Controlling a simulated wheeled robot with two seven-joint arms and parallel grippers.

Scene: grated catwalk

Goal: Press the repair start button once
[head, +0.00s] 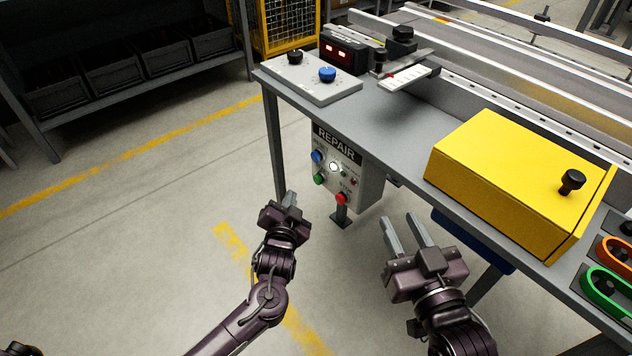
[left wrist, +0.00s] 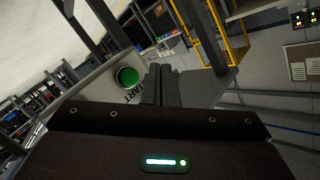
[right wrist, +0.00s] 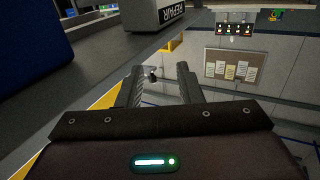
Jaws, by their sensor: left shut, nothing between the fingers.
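The repair panel (head: 352,186) hangs below the front edge of the bench, under a REPAIR sign. It carries a green button (head: 320,179), a blue button (head: 316,156), a red button (head: 341,198) and small lamps, one of them lit white. In the left wrist view the green button (left wrist: 127,76) is left of the fingers, beside partly hidden lettering ending in "RT". My left gripper (head: 290,198) is shut and empty, near the panel's lower left; contact with the button is not seen. My right gripper (head: 405,222) is open and empty, right of the panel; its fingers stand apart in the right wrist view (right wrist: 160,75).
The bench (head: 400,140) holds a yellow box (head: 500,170), a grey plate with black and blue knobs (head: 310,80) and a red-lit display (head: 343,52). A bench leg (head: 273,145) stands left of the panel. The floor in front is clear.

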